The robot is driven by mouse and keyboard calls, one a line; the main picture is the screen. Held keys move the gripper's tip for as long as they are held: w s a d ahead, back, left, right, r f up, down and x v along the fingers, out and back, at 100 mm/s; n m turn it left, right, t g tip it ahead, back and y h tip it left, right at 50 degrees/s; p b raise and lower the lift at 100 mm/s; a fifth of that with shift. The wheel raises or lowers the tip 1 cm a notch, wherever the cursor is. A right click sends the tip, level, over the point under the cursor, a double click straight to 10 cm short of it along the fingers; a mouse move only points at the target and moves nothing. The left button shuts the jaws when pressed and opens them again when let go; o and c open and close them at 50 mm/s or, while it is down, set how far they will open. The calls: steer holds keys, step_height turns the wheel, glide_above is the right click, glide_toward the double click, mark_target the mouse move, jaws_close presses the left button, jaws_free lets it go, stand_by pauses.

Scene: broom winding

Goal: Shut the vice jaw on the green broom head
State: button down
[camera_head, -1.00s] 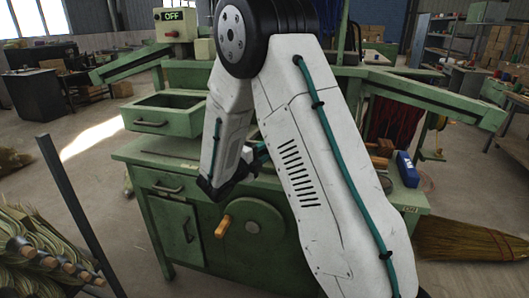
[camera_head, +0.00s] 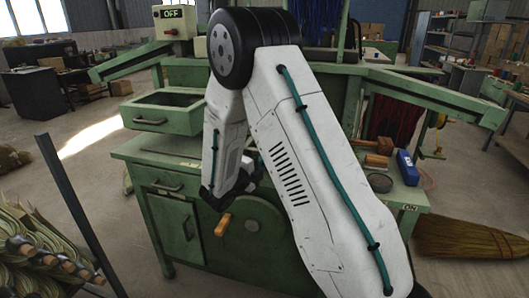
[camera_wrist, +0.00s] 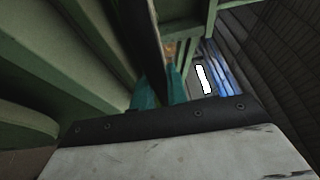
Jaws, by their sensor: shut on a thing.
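My gripper (camera_wrist: 161,92) shows its two teal fingertips in the wrist view, closed on the sides of a dark, flat bar (camera_wrist: 145,35) that runs up between them. I cannot tell whether this bar is part of the vice. In the head view my arm covers the fingers, and only the dark wrist end shows low in front of the green machine (camera_head: 175,147). A green broom head and the vice jaw cannot be made out; my arm hides the middle of the machine.
An orange handle (camera_head: 223,225) sticks out of the machine's front, and a drawer box (camera_head: 165,113) stands on its left. A blue box (camera_head: 407,168) and a wooden block (camera_head: 376,161) lie on its right. A straw broom (camera_head: 465,240) lies on the floor at right. A dark post (camera_head: 77,210) stands front left.

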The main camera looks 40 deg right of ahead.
steer(key=shift+s+f, duration=0.15)
steer(key=shift+f, duration=0.4)
steer(key=c, duration=1.4)
jaws_free()
steer(key=shift+o, duration=0.2)
steer(key=shift+r, duration=0.1)
steer(key=shift+w, duration=0.2)
steer(key=shift+a, duration=0.2)
steer(key=v, duration=0.7)
steer(key=shift+s+a, duration=0.15)
steer(key=shift+s, duration=0.05)
